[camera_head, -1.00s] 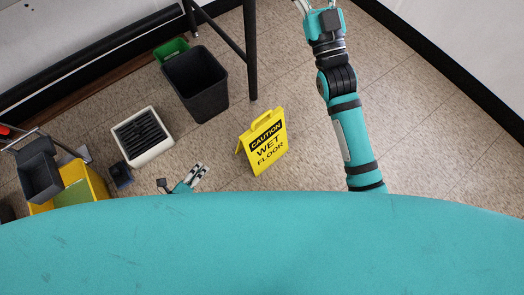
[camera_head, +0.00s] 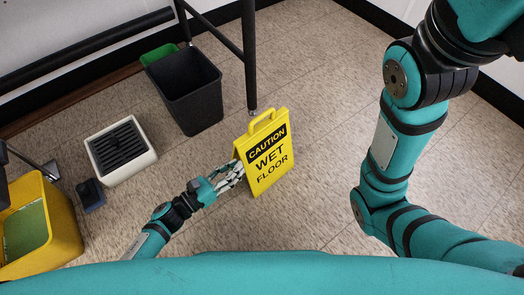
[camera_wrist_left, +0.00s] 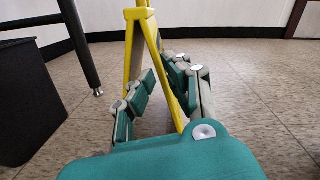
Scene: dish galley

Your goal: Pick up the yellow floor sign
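The yellow floor sign (camera_head: 268,160), marked "CAUTION WET FLOOR", stands upright as an A-frame on the tiles in the head view. My left gripper (camera_head: 236,172) is at its left side edge, with part of the fingers hidden behind the front panel. In the left wrist view, the sign (camera_wrist_left: 170,75) shows edge-on, its two panels spread apart toward the floor.
A dark bin (camera_head: 190,95) and a black-legged stand (camera_head: 249,60) are behind the sign. A white vented box (camera_head: 121,150), a small dark block (camera_head: 90,194) and a yellow bucket (camera_head: 62,235) are at left. Floor right of the sign is clear.

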